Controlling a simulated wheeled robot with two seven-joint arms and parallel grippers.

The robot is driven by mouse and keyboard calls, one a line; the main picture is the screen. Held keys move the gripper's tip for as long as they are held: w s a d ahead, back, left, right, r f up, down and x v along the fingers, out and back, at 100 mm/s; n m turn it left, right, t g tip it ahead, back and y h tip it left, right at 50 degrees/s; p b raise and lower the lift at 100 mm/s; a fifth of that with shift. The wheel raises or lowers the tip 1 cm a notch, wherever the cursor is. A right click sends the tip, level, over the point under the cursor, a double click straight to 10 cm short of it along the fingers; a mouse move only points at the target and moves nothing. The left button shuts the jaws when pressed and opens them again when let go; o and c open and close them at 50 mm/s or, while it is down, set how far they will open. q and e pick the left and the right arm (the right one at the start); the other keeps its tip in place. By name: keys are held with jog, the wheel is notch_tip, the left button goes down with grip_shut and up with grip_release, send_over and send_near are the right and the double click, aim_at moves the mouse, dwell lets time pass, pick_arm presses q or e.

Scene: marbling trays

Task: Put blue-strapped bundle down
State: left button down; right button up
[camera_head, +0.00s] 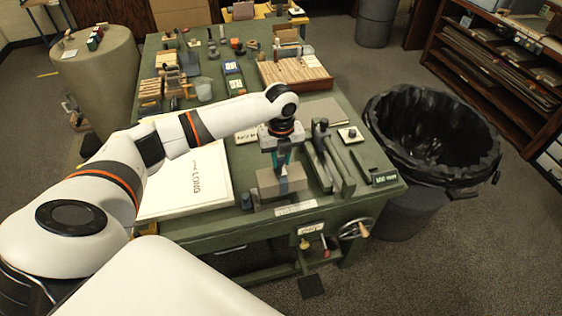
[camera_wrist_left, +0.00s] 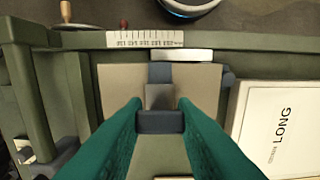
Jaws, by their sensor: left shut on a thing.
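The blue-strapped bundle (camera_head: 268,185) is a tan block near the front edge of the green table (camera_head: 215,228). In the left wrist view the bundle (camera_wrist_left: 115,90) lies crosswise, with a dark blue strap (camera_wrist_left: 160,72) around its middle. My left gripper (camera_head: 283,168) points down over it, and its teal fingers (camera_wrist_left: 160,120) are shut on it at the strap. The fingers hide part of the bundle. I cannot tell whether its underside touches the surface below. My right gripper is not in view.
A white box marked LONG (camera_head: 195,185) lies left of the bundle. Green upright plates (camera_head: 330,160) stand close on its right. A scale strip (camera_wrist_left: 145,38) runs along the table edge. A black-lined bin (camera_head: 430,135) stands right of the table.

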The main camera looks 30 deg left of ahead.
aim_at(281, 164)
pick_arm(q)
jog(key=shift+f, duration=0.65)
jog(key=shift+w+f, duration=0.1)
jog(key=shift+f, duration=0.4)
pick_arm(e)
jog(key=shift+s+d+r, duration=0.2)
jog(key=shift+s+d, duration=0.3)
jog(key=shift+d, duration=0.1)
pick_arm(q)
jog(key=shift+f, duration=0.55)
jog(key=c, duration=1.2)
grip_release()
jog(key=shift+o, duration=0.2)
jog(key=shift+r, duration=0.1)
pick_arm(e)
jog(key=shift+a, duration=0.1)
